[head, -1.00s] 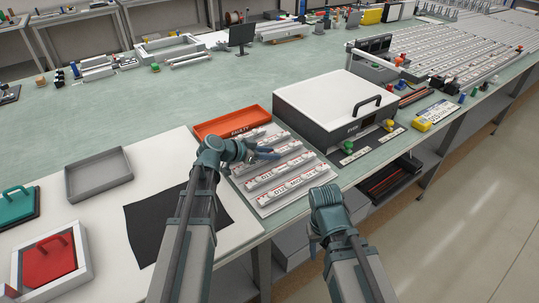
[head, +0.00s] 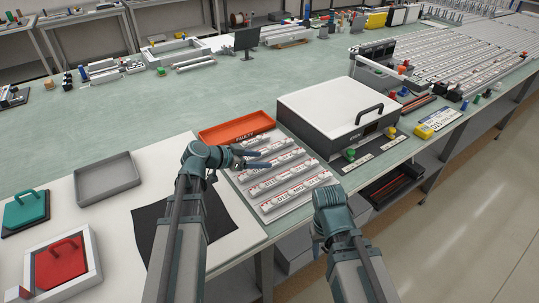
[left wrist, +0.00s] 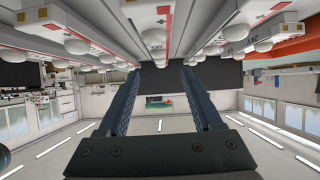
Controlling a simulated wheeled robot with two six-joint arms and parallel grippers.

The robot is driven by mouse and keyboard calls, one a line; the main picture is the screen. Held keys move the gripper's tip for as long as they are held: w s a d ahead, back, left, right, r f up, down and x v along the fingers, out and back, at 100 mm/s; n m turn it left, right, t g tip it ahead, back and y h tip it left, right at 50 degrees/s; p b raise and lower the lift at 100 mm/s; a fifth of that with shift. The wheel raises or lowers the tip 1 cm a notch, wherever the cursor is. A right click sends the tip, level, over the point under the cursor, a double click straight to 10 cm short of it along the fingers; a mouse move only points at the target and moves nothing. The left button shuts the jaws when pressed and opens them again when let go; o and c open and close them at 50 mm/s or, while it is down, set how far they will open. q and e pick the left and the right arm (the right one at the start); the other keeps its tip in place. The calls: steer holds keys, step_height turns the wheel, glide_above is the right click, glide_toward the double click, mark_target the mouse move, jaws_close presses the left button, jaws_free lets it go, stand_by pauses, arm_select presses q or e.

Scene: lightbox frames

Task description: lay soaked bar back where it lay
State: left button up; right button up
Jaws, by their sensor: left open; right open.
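Several white bars with small domes and red-marked labels (head: 297,186) lie side by side in a pale rack. I cannot tell which one is the soaked bar. My left gripper (head: 262,159) is open over the far left part of the rack. In the left wrist view, its two dark fingers (left wrist: 163,75) stand apart with no bar between them, and the domed bars (left wrist: 155,38) run along the top. My right gripper (head: 317,246) is open and hangs off the bench's front edge, nearer than the rack; its fingers are mostly hidden.
An orange FAULTY tray (head: 236,131) lies behind the rack. A white-lidded box (head: 335,102) with a black handle stands to the right.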

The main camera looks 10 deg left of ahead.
arm_select(q)
steer(key=shift+p+v, duration=0.95)
steer(key=shift+v, duration=1.8)
arm_select(e)
steer(key=shift+r, duration=1.35)
